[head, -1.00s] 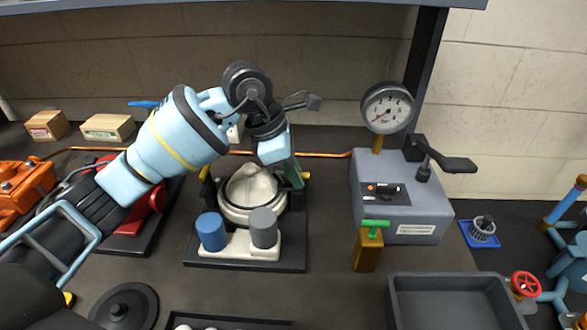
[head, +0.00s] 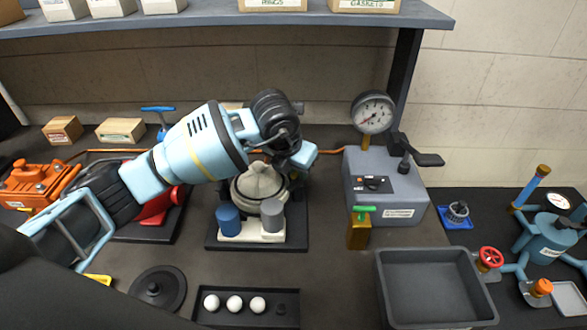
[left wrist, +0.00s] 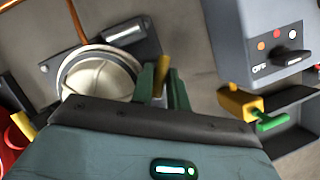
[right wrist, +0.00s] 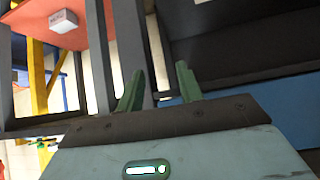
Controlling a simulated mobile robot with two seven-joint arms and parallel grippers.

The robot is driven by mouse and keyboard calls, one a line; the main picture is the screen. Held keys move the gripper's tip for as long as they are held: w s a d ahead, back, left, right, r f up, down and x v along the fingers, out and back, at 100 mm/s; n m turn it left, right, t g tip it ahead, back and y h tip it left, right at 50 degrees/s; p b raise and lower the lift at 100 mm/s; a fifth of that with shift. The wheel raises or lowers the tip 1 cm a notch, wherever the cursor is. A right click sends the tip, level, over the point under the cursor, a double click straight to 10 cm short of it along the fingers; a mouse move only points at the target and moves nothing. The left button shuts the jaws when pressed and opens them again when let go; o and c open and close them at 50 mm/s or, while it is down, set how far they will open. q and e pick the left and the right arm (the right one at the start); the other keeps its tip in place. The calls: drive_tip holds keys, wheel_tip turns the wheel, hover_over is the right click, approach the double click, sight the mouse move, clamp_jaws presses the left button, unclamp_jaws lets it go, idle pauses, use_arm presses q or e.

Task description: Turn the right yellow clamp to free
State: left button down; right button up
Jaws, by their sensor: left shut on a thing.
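A round pale-lidded vessel (head: 258,188) sits on a dark base plate (head: 215,237); it also shows in the left wrist view (left wrist: 98,78). The right yellow clamp (left wrist: 161,74) stands at the vessel's side in the left wrist view, between the green fingers of my left gripper (left wrist: 165,88), which is shut on it. In the head view my left wrist hides this clamp. My right gripper (right wrist: 158,85) is open and empty in the right wrist view and is outside the head view.
Blue (head: 228,218) and grey (head: 272,216) cylinders stand in front of the vessel. A grey gauge box (head: 385,190) and a brass block with a green handle (head: 359,232) are to the right. A grey tray (head: 437,285) and a ball tray (head: 245,306) lie nearer.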

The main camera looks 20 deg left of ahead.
use_arm(q)
drive_tip(key=n+y, duration=0.1)
drive_tip(key=n, duration=0.1)
drive_tip(key=shift+d+n, duration=0.1)
drive_tip(key=shift+n, duration=0.3)
drive_tip(key=shift+n+y, duration=0.7)
drive_tip(key=shift+n, duration=1.1)
drive_tip(key=c, duration=1.4)
unclamp_jaws()
drive_tip(key=shift+o, duration=0.2)
drive_tip(key=v, duration=0.7)
drive_tip(key=shift+r, duration=0.35)
drive_tip(key=shift+s+d+f, duration=0.1)
drive_tip(key=shift+s+d, duration=0.05)
drive_tip(key=shift+s, duration=0.05)
